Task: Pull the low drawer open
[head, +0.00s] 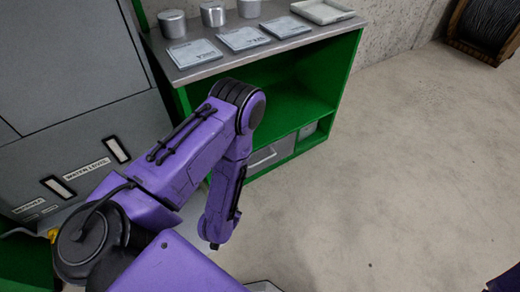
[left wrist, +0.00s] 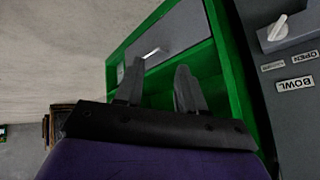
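The low drawer (head: 270,155) is a grey front with a pale bar handle at the bottom of the green cabinet (head: 318,85), partly hidden by my left arm in the head view. Its grey front also shows in the left wrist view (left wrist: 185,32), with the handle (left wrist: 152,52) just beyond the fingertips. The drawer looks shut. My left gripper (left wrist: 160,80) is open and empty, its two fingers apart and pointing toward the drawer front. I cannot tell the exact gap to the handle. The left fingers are not clear in the head view. My right gripper is not in view.
The cabinet's grey top (head: 240,45) carries several metal canisters, flat plates and a pale tray (head: 322,11). A grey machine (head: 75,110) with labels stands to the left. A dark spool (head: 487,25) is at the far right. The concrete floor (head: 400,150) right of the cabinet is clear.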

